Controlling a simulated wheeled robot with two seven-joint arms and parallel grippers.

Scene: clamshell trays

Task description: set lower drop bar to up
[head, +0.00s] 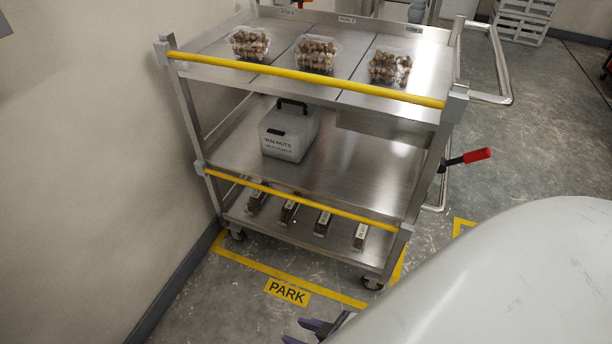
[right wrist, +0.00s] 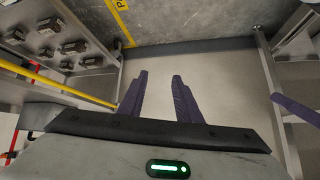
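The lower drop bar (head: 300,199) is a yellow rod across the front of a steel cart. In the head view it runs along the middle shelf's front edge, above the boxes on the bottom shelf, with a grey bracket at each end. A yellow bar (right wrist: 50,82) shows at the left of the right wrist view. My right gripper (head: 304,333) has purple fingers at the bottom edge of the head view, apart from the bar. In the right wrist view it (right wrist: 158,98) is open and empty. My left gripper is not in the head view.
Another yellow bar (head: 300,76) crosses the top shelf front, before several clamshell trays of nuts (head: 316,54). A walnut box (head: 288,134) stands on the middle shelf. A red-handled lever (head: 472,157) sticks out at right.

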